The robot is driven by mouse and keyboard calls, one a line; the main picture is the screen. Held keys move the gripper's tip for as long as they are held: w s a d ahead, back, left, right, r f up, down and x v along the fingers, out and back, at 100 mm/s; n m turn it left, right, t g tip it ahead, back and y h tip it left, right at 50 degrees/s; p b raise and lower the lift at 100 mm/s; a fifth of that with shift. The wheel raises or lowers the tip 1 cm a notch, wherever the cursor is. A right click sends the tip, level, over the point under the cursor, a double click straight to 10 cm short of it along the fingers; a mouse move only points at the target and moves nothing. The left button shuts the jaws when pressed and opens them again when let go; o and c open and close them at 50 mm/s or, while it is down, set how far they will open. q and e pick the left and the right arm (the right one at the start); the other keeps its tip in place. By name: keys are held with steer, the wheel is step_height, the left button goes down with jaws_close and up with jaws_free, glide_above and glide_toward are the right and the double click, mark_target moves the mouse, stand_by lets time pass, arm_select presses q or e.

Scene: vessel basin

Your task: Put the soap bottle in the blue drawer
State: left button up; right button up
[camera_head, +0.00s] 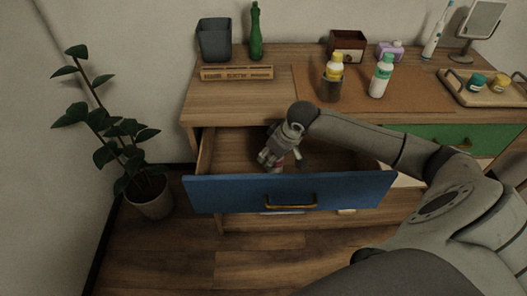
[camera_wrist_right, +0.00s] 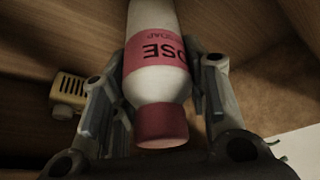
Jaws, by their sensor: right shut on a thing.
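The soap bottle (camera_wrist_right: 158,85) is white with a pink label and a dark pink cap. In the right wrist view it lies between the two fingers of my right gripper (camera_wrist_right: 158,80), which is shut on it. In the head view my right gripper (camera_head: 271,160) reaches down inside the open blue drawer (camera_head: 240,193), behind its front panel. Only a small bit of the bottle shows there, under the fingers. I cannot tell whether the bottle touches the drawer floor. My left gripper is not in view.
A green drawer (camera_head: 450,137) is at right. A potted plant (camera_head: 150,197) stands left. A yellowish object (camera_wrist_right: 68,90) shows beside the gripper.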

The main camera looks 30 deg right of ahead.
steer(key=w, duration=0.2)
steer(key=w+a+f, duration=0.1)
steer(key=shift+w, duration=0.35)
steer(key=shift+s, duration=0.1)
steer(key=o, duration=1.1)
steer(key=shift+f, duration=0.15)
steer(key=p+v, duration=0.1)
steer(key=v, duration=1.1)
